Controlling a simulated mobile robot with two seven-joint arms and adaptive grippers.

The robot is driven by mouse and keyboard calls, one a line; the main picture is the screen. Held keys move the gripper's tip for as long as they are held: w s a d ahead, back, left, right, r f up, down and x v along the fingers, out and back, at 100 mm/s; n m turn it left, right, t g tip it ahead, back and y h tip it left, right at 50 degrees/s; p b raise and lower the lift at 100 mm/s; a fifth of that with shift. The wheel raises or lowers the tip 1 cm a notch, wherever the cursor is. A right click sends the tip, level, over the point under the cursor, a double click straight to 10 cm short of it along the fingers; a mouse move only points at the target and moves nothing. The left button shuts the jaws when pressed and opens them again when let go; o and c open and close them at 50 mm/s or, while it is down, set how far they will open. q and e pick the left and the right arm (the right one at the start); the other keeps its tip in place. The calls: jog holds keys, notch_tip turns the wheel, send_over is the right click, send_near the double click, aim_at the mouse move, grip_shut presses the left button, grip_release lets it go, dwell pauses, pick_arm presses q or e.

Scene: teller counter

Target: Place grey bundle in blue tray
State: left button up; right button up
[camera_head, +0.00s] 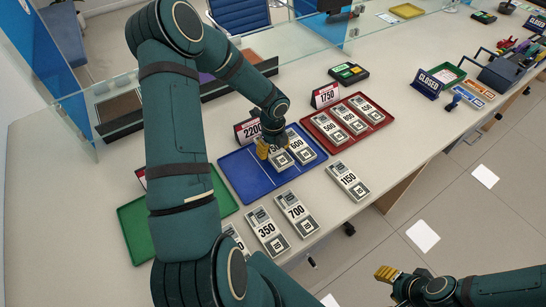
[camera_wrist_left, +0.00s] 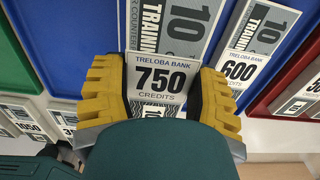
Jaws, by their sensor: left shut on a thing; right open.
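My left gripper (camera_head: 265,150) is over the blue tray (camera_head: 238,172), shut on a grey bundle labelled 750 (camera_head: 281,158). In the left wrist view the yellow fingers (camera_wrist_left: 160,88) stand on both sides of the 750 bundle (camera_wrist_left: 160,75). The held bundle is at the blue tray's floor or just above it; I cannot tell which. A grey 600 bundle (camera_head: 302,146) lies in the blue tray to its right; it also shows in the left wrist view (camera_wrist_left: 240,70). My right gripper (camera_head: 387,273) is open and empty, off the counter's front edge.
Grey bundles 350 (camera_head: 267,230), 700 (camera_head: 295,213) and 1150 (camera_head: 347,181) lie in front of the trays, with another partly hidden by my left arm. A red tray (camera_head: 313,124) holds several bundles. A green tray (camera_head: 130,222) is at left. A 2200 sign (camera_head: 247,130) stands behind the blue tray.

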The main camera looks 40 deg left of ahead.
aim_at(273, 156)
pick_arm(q)
jog(key=shift+f+b, duration=0.4)
jog(key=shift+f, duration=1.4)
jog(key=shift+f, duration=0.15)
jog(key=o, duration=1.1)
jog(key=shift+o, duration=0.2)
notch_tip(273, 156, up, 12)
jog(key=p, duration=0.3)
jog(key=shift+r, duration=0.2)
jog(key=shift+f, duration=0.1)
